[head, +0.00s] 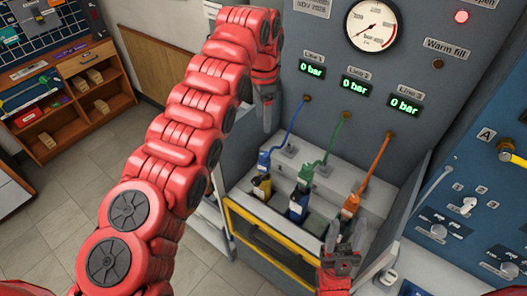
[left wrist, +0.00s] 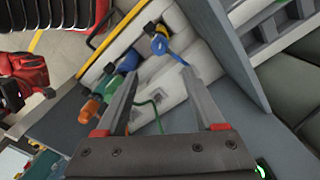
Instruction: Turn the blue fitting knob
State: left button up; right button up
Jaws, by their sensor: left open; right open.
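The blue fitting knob (head: 264,160) sits at the end of a blue hose, on top of the leftmost, yellow cylinder (head: 262,188) in the test bench. My left gripper (head: 266,122) hangs above and behind it, pointing down, apart from it. In the left wrist view the blue fitting (left wrist: 160,45) lies just beyond and between the open, empty fingertips (left wrist: 159,72). My right gripper (head: 344,232) is open at the lower right, close in front of the orange fitting (head: 351,204); whether they touch I cannot tell.
The green fitting (head: 305,173) stands right of the blue one, on a blue cylinder (head: 298,206). Hoses run up to the grey panel with a gauge (head: 371,25) and displays reading 0 bar. A yellow rail (head: 275,238) edges the bench front. A blue panel (head: 475,215) stands right.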

aim_at(265, 154)
pick_arm(q)
jog(key=f+p, duration=0.5)
jog(key=f, duration=0.8)
jog(key=shift+d+f+p, duration=0.1)
jog(key=shift+d+p, duration=0.1)
jog(key=shift+p, duration=0.15)
jog(key=shift+f, duration=0.7)
grip_shut()
